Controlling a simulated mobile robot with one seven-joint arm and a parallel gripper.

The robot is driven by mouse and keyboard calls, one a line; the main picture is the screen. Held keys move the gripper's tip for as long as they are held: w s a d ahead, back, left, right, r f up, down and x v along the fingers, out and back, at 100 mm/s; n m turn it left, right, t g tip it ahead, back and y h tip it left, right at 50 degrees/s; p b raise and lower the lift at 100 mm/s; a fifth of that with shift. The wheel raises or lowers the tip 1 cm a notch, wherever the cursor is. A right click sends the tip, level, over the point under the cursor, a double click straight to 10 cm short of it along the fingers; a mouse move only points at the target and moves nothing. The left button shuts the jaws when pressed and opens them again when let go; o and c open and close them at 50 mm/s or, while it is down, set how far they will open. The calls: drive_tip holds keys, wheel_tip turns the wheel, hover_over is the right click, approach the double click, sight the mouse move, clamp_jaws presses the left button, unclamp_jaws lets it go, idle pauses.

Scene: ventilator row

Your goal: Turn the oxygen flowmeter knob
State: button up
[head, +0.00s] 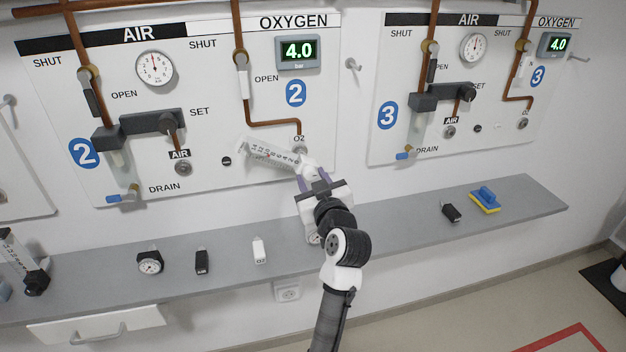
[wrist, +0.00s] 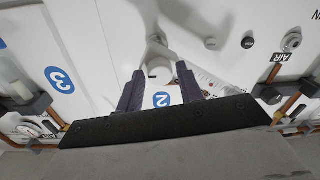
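The oxygen flowmeter is at the O2 outlet (head: 300,150) of the panel marked 2. Its clear scaled tube (head: 268,153) lies strongly tilted, pointing left, and it partly shows in the wrist view (wrist: 212,84). Its white knob end (head: 306,164) faces my gripper (head: 313,182). In the wrist view, the two purple fingers of my gripper (wrist: 160,84) stand apart on either side of the white knob (wrist: 160,74). I cannot tell whether both fingers press on it. The fingers and palm hide part of the knob.
A grey shelf (head: 370,232) runs below the panels. It holds a round gauge (head: 150,262), a black piece (head: 202,261), a white O2 piece (head: 259,250), another black piece (head: 451,212) and a blue-yellow sponge (head: 485,200). Another flowmeter (head: 25,265) is at far left.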

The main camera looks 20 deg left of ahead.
drive_tip(key=c, duration=0.6)
drive_tip(key=shift+m+b, duration=0.35)
drive_tip(key=shift+m, duration=2.45)
drive_tip(key=o, duration=1)
drive_tip(key=shift+c, duration=0.2)
drive_tip(key=v, duration=1.3)
drive_tip(key=shift+s+d+f, duration=0.15)
drive_tip(key=shift+s, duration=0.2)
